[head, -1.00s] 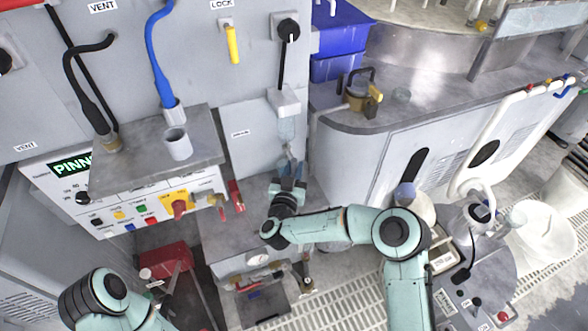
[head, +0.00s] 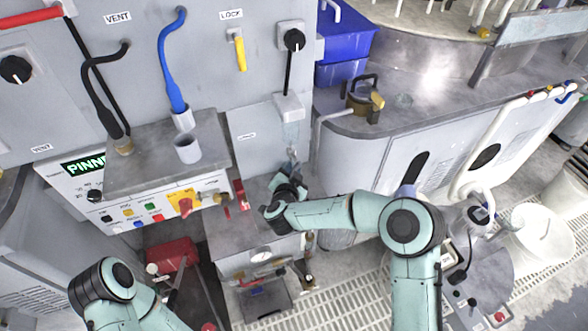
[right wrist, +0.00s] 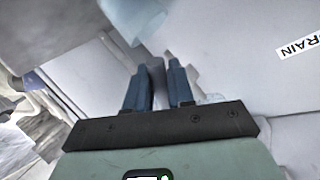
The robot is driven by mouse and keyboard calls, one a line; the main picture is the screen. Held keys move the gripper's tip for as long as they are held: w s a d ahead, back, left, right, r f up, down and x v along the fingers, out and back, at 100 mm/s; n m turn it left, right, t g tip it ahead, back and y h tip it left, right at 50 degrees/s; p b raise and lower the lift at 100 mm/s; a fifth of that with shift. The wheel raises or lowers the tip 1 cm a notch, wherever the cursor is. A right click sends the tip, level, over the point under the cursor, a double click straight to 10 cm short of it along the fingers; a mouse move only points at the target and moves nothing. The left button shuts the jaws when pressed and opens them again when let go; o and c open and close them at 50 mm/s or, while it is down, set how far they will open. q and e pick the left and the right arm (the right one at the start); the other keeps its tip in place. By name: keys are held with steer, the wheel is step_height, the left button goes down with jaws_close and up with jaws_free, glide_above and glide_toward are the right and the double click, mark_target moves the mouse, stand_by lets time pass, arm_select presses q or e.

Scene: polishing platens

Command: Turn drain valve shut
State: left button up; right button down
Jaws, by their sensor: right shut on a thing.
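The drain valve (head: 291,152) sits low on the grey cabinet front, right of a small label and below a clear tube. Only a small pale part of it shows above my fingers in the head view. My right gripper (head: 289,168) is at the valve. In the right wrist view the two blue fingers (right wrist: 160,88) stand close together with a narrow grey piece, seemingly the valve's handle (right wrist: 157,76), between them. The handle's exact angle is hard to tell. The DRAIN label (right wrist: 299,46) is to their right. My left arm shows at the lower left, its gripper out of view.
A grey shelf with a cup (head: 188,148) and the control panel (head: 125,205) stand left of my right arm. A red box (head: 172,255) sits on the floor.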

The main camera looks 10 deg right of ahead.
steer(key=shift+a+r+m+g+y+p, duration=0.25)
steer(key=shift+r+m+g+y+p, duration=0.2)
steer(key=shift+m+y, duration=0.35)
steer(key=shift+s+a+r+m+g+y, duration=0.15)
steer(key=shift+m+g+y, duration=0.2)
steer(key=shift+m+y, duration=0.45)
steer(key=shift+a+r+m+g+y+b, duration=0.1)
steer(key=shift+r+m+g+y+b, duration=0.15)
steer(key=shift+m+y, duration=0.45)
steer(key=shift+a+r+m+g+y+b, duration=0.15)
steer(key=shift+r+m+y, duration=0.1)
steer(key=shift+m+y, duration=0.4)
steer(key=c, duration=1.1)
jaws_free()
steer(key=shift+d+r, duration=0.1)
